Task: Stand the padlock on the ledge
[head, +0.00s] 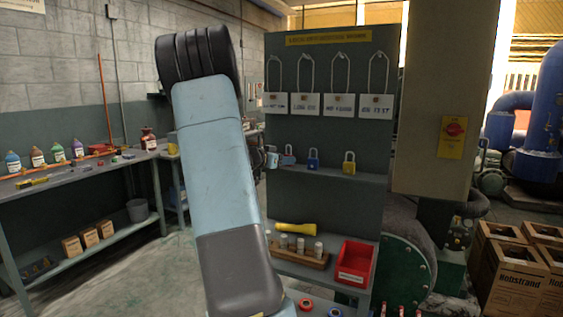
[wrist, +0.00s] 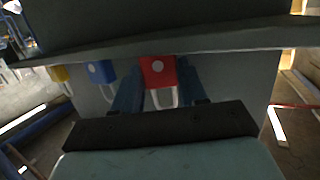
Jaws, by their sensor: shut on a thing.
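My gripper (wrist: 158,88) is shut on a red padlock (wrist: 158,71), with one blue finger on each side of it. The wrist view appears upside down, so the padlock's body lies towards the ledge (wrist: 225,42) and its shackle points away from it. The body is right at the ledge's edge in that view; I cannot tell whether it touches. In the head view the ledge (head: 330,175) crosses the dark green board, and my gripper (head: 280,157) is at its left end, partly behind my arm. The red padlock is hidden there.
A blue padlock (head: 313,158) and a yellow padlock (head: 349,162) stand on the ledge to the right. White tags (head: 341,105) hang above. A red bin (head: 355,262), a yellow torch (head: 296,228) and small cylinders sit on the shelf below. A workbench (head: 80,172) stands left.

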